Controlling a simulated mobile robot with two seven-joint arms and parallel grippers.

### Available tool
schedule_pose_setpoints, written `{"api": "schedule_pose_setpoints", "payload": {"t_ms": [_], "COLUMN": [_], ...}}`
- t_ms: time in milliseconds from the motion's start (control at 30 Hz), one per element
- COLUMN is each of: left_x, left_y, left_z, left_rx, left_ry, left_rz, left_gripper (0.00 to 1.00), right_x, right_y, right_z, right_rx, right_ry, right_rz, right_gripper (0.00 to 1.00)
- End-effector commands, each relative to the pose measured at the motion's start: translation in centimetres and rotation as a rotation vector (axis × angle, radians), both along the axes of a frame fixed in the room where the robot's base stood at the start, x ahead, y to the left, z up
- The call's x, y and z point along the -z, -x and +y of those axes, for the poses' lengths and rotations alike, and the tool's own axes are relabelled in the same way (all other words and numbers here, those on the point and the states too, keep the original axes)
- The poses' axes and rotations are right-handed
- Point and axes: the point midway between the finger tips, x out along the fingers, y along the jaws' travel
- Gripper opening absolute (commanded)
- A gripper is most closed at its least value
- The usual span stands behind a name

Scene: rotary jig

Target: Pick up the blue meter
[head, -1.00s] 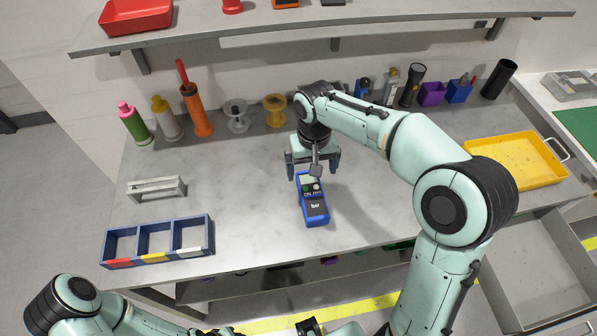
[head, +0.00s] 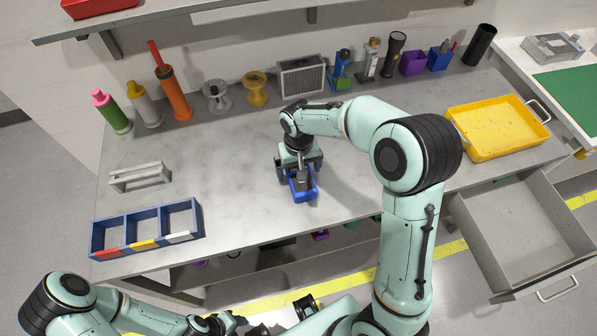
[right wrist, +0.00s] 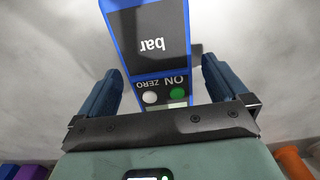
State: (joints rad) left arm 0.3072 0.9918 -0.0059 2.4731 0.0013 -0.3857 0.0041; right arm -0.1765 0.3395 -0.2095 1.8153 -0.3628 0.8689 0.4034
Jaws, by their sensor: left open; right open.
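The blue meter (head: 304,196) lies on the grey workbench near its front edge, partly hidden under my right gripper (head: 301,176) in the head view. In the right wrist view, the meter (right wrist: 152,45) shows a dark panel marked "bar", a white button and a green button. My right gripper (right wrist: 158,70) is open, with one finger on each side of the meter and small gaps between. My left gripper (head: 238,322) is open at the bottom of the head view, low in front of the bench and away from the meter.
A blue three-part bin (head: 147,243) and a grey bracket (head: 140,177) stand on the left. Bottles, spools and tools line the back. A yellow tray (head: 497,127) is at the right, above an open drawer (head: 525,225). The bench around the meter is clear.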

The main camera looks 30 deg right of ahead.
Motion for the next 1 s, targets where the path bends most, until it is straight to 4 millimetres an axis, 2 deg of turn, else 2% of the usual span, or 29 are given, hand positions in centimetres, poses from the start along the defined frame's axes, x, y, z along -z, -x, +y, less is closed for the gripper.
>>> {"api": "schedule_pose_setpoints", "payload": {"t_ms": [100,333,500,533,833,1000], "left_x": [0.1,0.1,0.1,0.1,0.1,-0.1], "left_y": [0.0,0.0,0.0,0.0,0.0,0.0], "left_z": [0.0,0.0,0.0,0.0,0.0,0.0], "left_rx": [0.0,0.0,0.0,0.0,0.0,0.0], "left_ry": [0.0,0.0,0.0,0.0,0.0,0.0], "left_rz": [0.0,0.0,0.0,0.0,0.0,-0.001], "left_gripper": [0.43,0.43,0.43,0.43,0.43,0.43], "right_x": [0.9,1.0,1.0,1.0,0.8,-0.4], "right_y": [0.0,0.0,0.0,0.0,0.0,-0.1], "right_z": [0.0,0.0,0.0,0.0,0.0,0.0], "right_rx": [0.0,0.0,0.0,0.0,0.0,0.0], "right_ry": [0.0,0.0,0.0,0.0,-0.001,0.0], "right_rz": [0.001,-0.001,0.0,0.0,-0.002,-0.003], "right_gripper": [1.0,1.0,0.45,0.38,0.38,0.38]}}
